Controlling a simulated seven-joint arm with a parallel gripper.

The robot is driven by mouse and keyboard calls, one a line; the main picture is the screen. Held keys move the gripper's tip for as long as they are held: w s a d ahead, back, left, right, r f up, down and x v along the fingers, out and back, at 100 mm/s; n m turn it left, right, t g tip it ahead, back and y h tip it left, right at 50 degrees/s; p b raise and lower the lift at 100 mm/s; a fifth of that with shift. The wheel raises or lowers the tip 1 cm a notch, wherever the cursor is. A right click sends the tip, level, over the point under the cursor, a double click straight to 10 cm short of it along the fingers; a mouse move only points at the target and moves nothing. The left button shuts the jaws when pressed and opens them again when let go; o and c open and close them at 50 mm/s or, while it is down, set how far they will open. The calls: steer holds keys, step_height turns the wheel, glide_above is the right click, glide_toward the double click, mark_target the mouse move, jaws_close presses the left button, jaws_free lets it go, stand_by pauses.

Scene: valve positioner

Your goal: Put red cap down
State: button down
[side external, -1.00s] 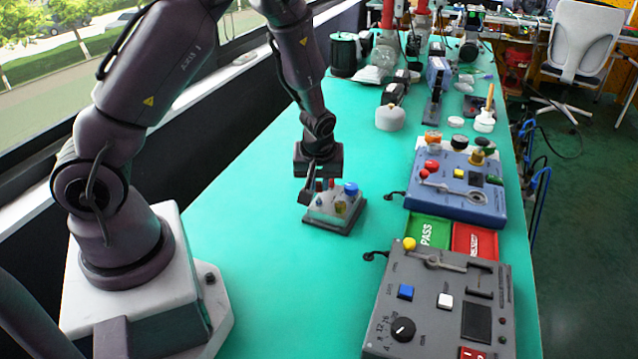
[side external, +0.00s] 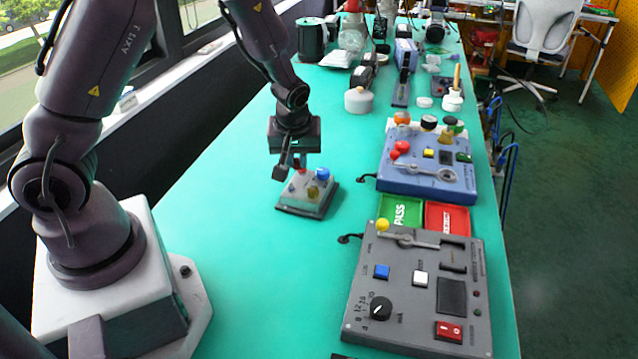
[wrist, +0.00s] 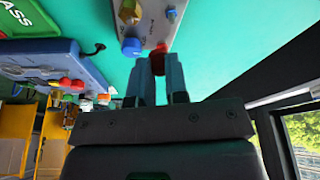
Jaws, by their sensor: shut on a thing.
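The red cap (wrist: 159,50) shows between my fingertips in the wrist view, and my gripper (wrist: 158,70) is shut on it. In the side view my gripper (side external: 297,168) points down at the back left of a small rack (side external: 304,196) with a pale top and dark base. The red cap (side external: 303,171) shows there as a small spot by the fingers. I cannot tell whether it touches the rack. A blue cap (side external: 322,174) and a yellowish piece (side external: 313,192) are on the rack, right of the fingers.
A blue control box (side external: 428,172), a green PASS tray (side external: 402,211), a red tray (side external: 447,217) and a grey control box (side external: 415,290) stand to the right. A white round jar (side external: 358,100) is behind. The green table is clear around the rack.

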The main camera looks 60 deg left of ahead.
steer(key=s+d+r+m, duration=0.1)
steer(key=d+r+m, duration=0.1)
steer(key=d, duration=0.5)
steer(key=m, duration=0.1)
glide_above(352, 220)
steer(key=s, duration=0.1)
steer(key=shift+h, duration=0.3)
steer(key=f, duration=0.9)
steer(key=shift+s+d+f, duration=0.1)
steer(key=shift+d+f, duration=0.05)
steer(key=shift+d, duration=0.1)
steer(key=shift+d+x, duration=0.2)
steer(key=shift+x, duration=0.7)
steer(key=shift+d+x, duration=0.2)
steer(key=shift+x, duration=0.75)
steer(key=shift+f, duration=0.15)
steer(key=c, duration=1.1)
jaws_free()
